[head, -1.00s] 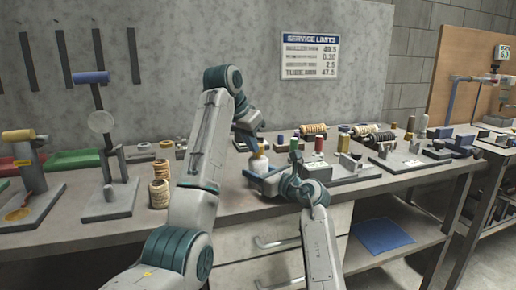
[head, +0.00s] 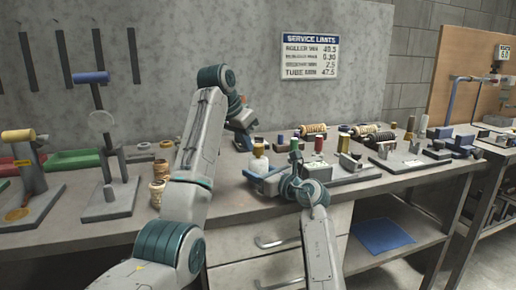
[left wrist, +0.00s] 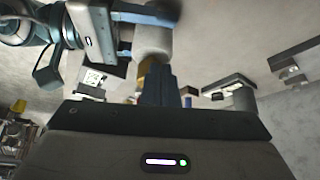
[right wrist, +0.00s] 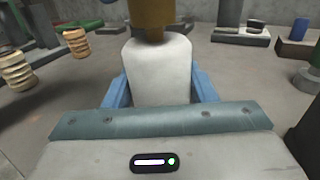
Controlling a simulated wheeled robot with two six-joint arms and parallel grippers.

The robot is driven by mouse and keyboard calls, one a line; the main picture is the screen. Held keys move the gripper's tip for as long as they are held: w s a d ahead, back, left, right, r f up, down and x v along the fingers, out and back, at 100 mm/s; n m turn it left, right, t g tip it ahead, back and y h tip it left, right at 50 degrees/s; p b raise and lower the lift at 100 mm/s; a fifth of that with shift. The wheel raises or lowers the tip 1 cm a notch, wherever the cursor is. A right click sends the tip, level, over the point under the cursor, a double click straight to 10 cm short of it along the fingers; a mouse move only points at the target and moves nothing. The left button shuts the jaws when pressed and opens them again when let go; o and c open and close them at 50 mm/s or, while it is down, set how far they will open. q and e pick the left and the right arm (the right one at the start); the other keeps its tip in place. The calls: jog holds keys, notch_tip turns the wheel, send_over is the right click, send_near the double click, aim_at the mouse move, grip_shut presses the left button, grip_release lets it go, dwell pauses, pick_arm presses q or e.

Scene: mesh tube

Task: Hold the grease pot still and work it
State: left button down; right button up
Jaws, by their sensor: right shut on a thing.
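The grease pot (head: 259,163) is white with a gold-brown top (head: 258,149) and stands upright at the bench's front. My right gripper (head: 262,176) is shut on its white body; in the right wrist view the blue fingers hold the pot (right wrist: 158,72) from both sides. My left gripper (head: 243,143) is just left of the pot's top in the head view, apart from it there. In the left wrist view its fingers (left wrist: 160,72) are together with nothing seen between them, and they partly hide the gold top.
A grey stand (head: 109,203) is farther left. Rollers, coloured cylinders and fixtures (head: 350,172) crowd the right side. Bare bench shows in front of the pot's left side.

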dwell(0.5)
pick_arm(q)
notch_tip(320, 180, up, 6)
jog(key=shift+s+a, duration=0.15)
jog(key=shift+a, duration=0.2)
dwell(0.4)
notch_tip(320, 180, down, 6)
jog(key=s+d, duration=0.1)
jog(key=d, duration=0.1)
jog(key=shift+s, duration=0.3)
dwell(0.4)
jog(key=shift+w+d, duration=0.15)
jog(key=shift+w, duration=0.1)
dwell(0.5)
